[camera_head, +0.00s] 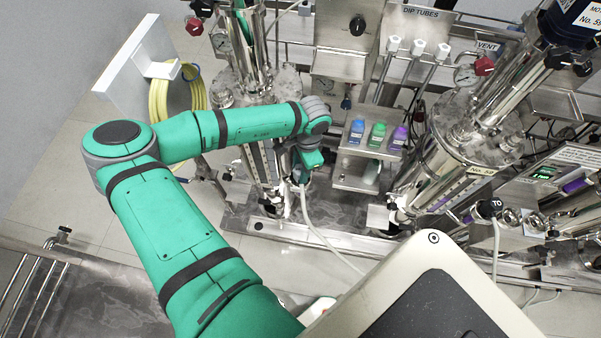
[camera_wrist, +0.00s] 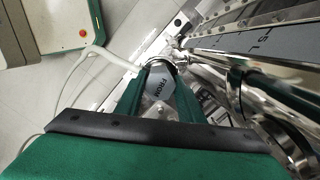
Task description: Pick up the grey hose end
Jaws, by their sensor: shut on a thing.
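The grey hose end (camera_wrist: 154,79), marked "FROM", sits between the two green fingers of my gripper (camera_wrist: 160,72) in the wrist view. My gripper is shut on it. A pale hose (camera_wrist: 88,60) runs from it to the upper left of that view. In the head view my gripper (camera_head: 302,174) is low beside the left steel vessel (camera_head: 257,155), and the pale hose (camera_head: 316,230) hangs down from it and curves right. The hose end itself is mostly hidden there by my gripper.
A shelf with blue, green and purple bottles (camera_head: 376,134) stands right of my gripper. A second vessel (camera_head: 440,160) with another pale hose (camera_head: 496,245) is farther right. A yellow coil (camera_head: 172,105) hangs at the left. A cabinet with a red button (camera_wrist: 82,32) shows in the wrist view.

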